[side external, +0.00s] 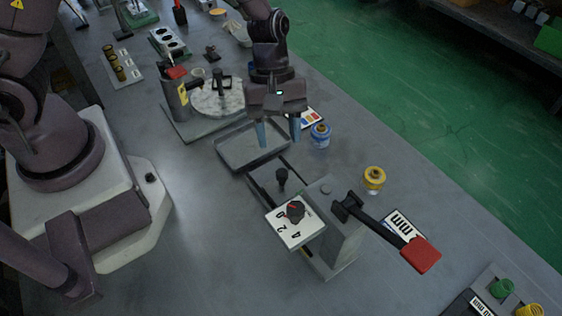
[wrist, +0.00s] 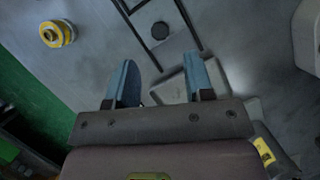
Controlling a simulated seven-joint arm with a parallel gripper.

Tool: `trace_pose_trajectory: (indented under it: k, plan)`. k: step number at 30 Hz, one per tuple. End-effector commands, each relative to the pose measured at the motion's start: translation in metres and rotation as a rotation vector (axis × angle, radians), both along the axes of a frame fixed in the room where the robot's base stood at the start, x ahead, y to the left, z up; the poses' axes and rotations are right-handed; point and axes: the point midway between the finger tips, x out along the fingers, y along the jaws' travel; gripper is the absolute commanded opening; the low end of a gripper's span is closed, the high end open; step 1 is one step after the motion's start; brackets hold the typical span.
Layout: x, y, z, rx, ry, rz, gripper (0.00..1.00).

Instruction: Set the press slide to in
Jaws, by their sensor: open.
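The press (side external: 340,235) stands at the lower middle of the side view, with a red-ended lever (side external: 420,254) and a numbered dial plate (side external: 295,222). Two dark rails run from it toward a shallow grey tray (side external: 234,160). A black upright knob (side external: 281,176) stands near the rails, between the tray and the press; it also shows between the rails in the wrist view (wrist: 160,30). My gripper (side external: 279,137) is open and empty, its blue fingers pointing down over the tray's right side. In the wrist view, the fingers (wrist: 160,68) are apart, with part of the tray behind them.
A yellow canister (side external: 374,179) and a blue canister (side external: 320,135) stand right of the rails. A fixture with a round pale disc (side external: 218,98) stands behind the tray. A black and white scale plate (side external: 404,225) lies beside the lever. The bench left of the press is clear.

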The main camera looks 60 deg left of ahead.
Motion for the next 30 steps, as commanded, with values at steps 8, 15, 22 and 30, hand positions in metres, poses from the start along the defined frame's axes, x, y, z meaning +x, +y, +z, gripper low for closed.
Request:
trace_pose_trajectory:
  k: [8, 15, 22, 30]
  plan:
    - [-0.008, -0.018, -0.047, 0.001, 0.003, -0.001, 0.48]
    - [-0.01, -0.023, -0.061, 0.001, -0.001, -0.001, 0.48]
    - [-0.009, -0.023, -0.061, 0.0, -0.002, -0.001, 0.48]
    - [-0.01, -0.023, -0.061, 0.0, -0.002, -0.001, 0.0]
